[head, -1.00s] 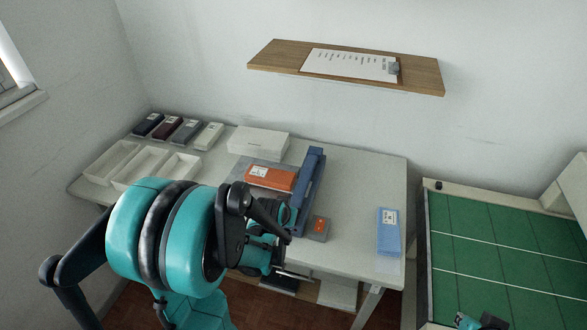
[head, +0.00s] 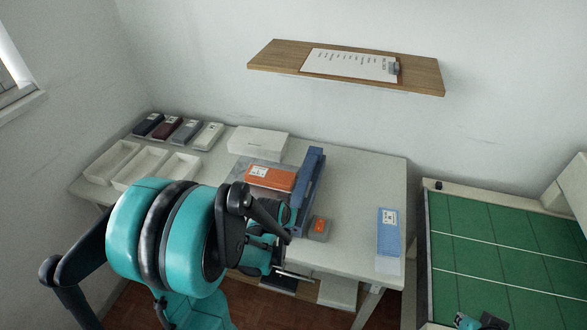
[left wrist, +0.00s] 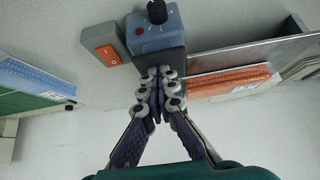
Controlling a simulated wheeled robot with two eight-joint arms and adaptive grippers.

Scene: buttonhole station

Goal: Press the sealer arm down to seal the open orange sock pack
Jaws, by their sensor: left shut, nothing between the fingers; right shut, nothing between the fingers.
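The sealer (head: 312,185) is a long blue bar machine on the table; I cannot tell how far its arm is raised. The open orange sock pack (head: 270,178) lies flat just left of it. In the left wrist view the orange pack (left wrist: 232,82) is right of the fingers, and the sealer's blue-grey housing with a black knob (left wrist: 158,32) is beyond them. My left gripper (left wrist: 160,78) is shut and empty, over the sealer's dark end; contact is unclear. In the head view my left arm mostly hides it. My right gripper (head: 482,321) is at the bottom edge, shut and empty.
A small grey box with an orange switch (head: 319,228) sits beside the sealer. A blue pack (head: 389,233) lies at the table's right. White trays (head: 110,162), several dark packs and a white box (head: 258,143) stand at the back left. A green-topped table (head: 480,225) is at right.

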